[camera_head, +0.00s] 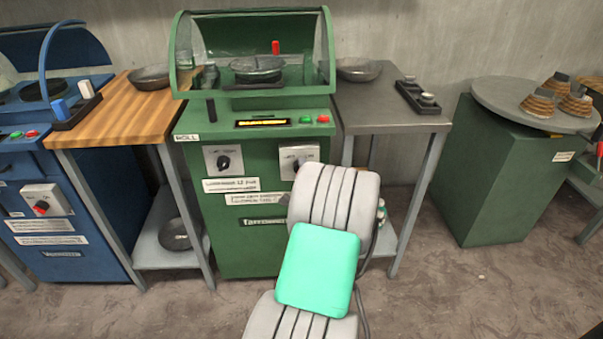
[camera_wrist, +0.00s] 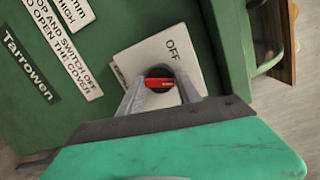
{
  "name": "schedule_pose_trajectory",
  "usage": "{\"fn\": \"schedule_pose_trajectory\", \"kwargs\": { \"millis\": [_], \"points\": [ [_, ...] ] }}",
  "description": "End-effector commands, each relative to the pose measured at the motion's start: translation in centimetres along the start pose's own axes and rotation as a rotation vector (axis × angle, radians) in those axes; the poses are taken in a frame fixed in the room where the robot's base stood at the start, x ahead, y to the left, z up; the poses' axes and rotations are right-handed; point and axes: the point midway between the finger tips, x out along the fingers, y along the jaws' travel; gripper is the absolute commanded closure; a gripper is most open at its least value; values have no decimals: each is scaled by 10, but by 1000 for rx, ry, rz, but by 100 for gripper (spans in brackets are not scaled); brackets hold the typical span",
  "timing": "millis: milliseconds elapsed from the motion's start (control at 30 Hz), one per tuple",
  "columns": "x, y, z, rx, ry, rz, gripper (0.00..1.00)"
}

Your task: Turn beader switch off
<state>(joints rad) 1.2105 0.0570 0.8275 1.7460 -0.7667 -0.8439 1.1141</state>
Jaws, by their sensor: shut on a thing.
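The green machine (camera_head: 245,225) stands in the middle of the head view. Its right switch plate (camera_head: 299,153) is partly behind my arm. In the wrist view the white plate (camera_wrist: 188,62) shows the word OFF and carries a dark round switch knob with a red pointer (camera_wrist: 160,84). My gripper (camera_wrist: 159,87) is shut on this knob, one grey finger on each side. The red pointer lies across the gap between the fingers. My arm hides the gripper and the knob in the head view.
A second switch with a dark knob (camera_head: 223,161) sits on the machine's left front. A wooden-topped bench (camera_head: 125,105) stands left and a grey-topped table (camera_head: 385,110) right. A blue machine (camera_head: 60,215) is far left. Open floor (camera_head: 430,295) lies at the front right.

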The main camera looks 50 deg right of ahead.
Motion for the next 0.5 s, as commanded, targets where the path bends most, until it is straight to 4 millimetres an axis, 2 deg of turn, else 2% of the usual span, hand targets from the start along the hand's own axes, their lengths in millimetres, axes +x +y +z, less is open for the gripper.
{"fn": "schedule_pose_trajectory", "kwargs": {
  "millis": [500],
  "points": [
    [1, -4, 2, -489, 34, 43, 100]
  ]
}}
